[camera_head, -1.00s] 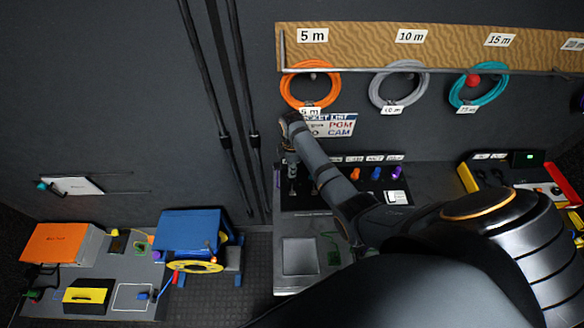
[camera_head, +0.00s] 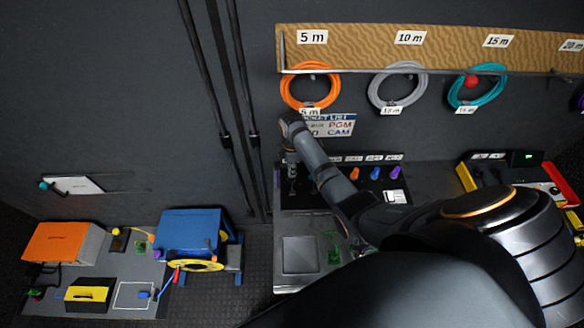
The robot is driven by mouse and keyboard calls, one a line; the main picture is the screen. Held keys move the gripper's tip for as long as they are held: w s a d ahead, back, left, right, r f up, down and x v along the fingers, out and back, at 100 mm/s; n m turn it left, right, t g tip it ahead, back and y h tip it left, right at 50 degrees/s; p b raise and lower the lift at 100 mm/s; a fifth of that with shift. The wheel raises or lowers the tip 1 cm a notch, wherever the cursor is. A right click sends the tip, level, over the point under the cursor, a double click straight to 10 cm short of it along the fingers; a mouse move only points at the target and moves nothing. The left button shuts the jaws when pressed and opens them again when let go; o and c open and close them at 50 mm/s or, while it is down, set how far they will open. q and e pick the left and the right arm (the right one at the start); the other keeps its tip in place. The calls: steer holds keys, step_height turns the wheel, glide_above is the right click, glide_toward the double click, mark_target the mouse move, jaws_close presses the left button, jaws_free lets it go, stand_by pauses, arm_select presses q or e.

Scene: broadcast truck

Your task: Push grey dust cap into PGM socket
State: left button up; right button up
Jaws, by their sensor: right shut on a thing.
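My right gripper (camera_head: 292,178) points down at the left end of the dark socket panel (camera_head: 318,197). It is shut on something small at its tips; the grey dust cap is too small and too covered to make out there. The PGM socket cannot be told apart, as my right arm hides part of the panel. A sign with a socket list (camera_head: 338,127) naming PGM and CAM hangs on the wall behind my arm. My left gripper is not in view.
Orange, blue and purple caps (camera_head: 375,172) stand on the panel right of my arm. A grey tray (camera_head: 299,254) lies in front. Cable coils (camera_head: 310,90) hang above.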

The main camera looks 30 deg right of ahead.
stand_by(0.4)
steer(key=shift+p, duration=0.35)
steer(key=shift+f+b, duration=0.85)
steer(key=shift+f, duration=0.35)
steer(key=o, duration=0.9)
steer(key=shift+r, duration=0.1)
step_height(320, 180, up, 12)
